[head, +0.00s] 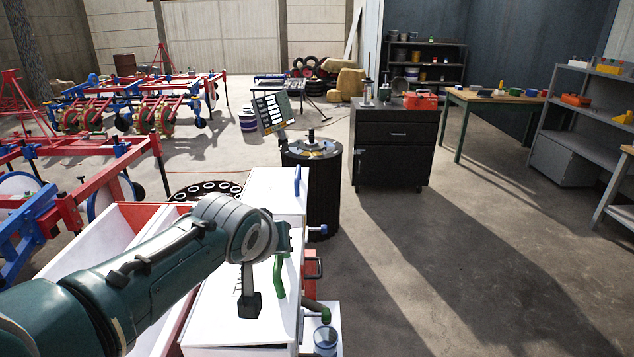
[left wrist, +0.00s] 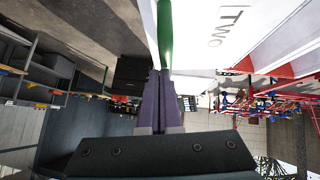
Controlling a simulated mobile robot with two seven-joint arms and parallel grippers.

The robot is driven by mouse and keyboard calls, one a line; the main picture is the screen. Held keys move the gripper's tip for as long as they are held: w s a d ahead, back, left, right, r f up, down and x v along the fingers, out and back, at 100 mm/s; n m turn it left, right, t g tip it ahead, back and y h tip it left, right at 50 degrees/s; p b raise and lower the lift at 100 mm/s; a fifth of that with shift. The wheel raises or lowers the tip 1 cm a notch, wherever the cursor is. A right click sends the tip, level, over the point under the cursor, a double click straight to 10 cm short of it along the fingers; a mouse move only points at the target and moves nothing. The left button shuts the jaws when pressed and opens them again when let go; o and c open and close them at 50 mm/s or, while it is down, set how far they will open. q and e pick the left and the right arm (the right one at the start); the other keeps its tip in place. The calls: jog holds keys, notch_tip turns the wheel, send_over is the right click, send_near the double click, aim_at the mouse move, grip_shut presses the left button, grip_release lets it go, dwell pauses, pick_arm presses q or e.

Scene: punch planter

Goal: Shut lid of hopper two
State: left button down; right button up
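The white lid of hopper two (head: 225,325) is at the lower middle of the head view, partly covered by my left arm. I cannot tell whether it lies fully down. In the left wrist view the lid (left wrist: 205,50) carries the word "TWO". Its green handle (head: 279,277) runs along its right side and also shows in the left wrist view (left wrist: 165,35). My left gripper (left wrist: 162,74) has its purple-grey fingers close together at the end of this handle and looks shut on it. In the head view my wrist hides the fingers. My right gripper is out of view.
A white lid with a blue handle (head: 297,180) lies just beyond. A white trough with red inside (head: 140,213) is on the left. A black drum (head: 325,200) and a dark cabinet (head: 393,145) stand behind. The floor on the right is clear.

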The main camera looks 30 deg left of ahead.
aim_at(288, 282)
pick_arm(q)
jog(key=shift+w+d+f+b, duration=0.25)
jog(key=shift+f+b, duration=0.15)
jog(key=shift+f, duration=0.15)
jog(key=shift+w+d+f+b, duration=0.2)
jog(key=shift+f+b, duration=0.15)
jog(key=shift+f, duration=0.2)
jog(key=shift+s+f, duration=0.15)
jog(key=shift+f, duration=0.05)
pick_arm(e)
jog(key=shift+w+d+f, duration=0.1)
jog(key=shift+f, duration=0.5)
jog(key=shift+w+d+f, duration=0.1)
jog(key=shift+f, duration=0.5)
pick_arm(q)
jog(key=shift+d+f, duration=0.1)
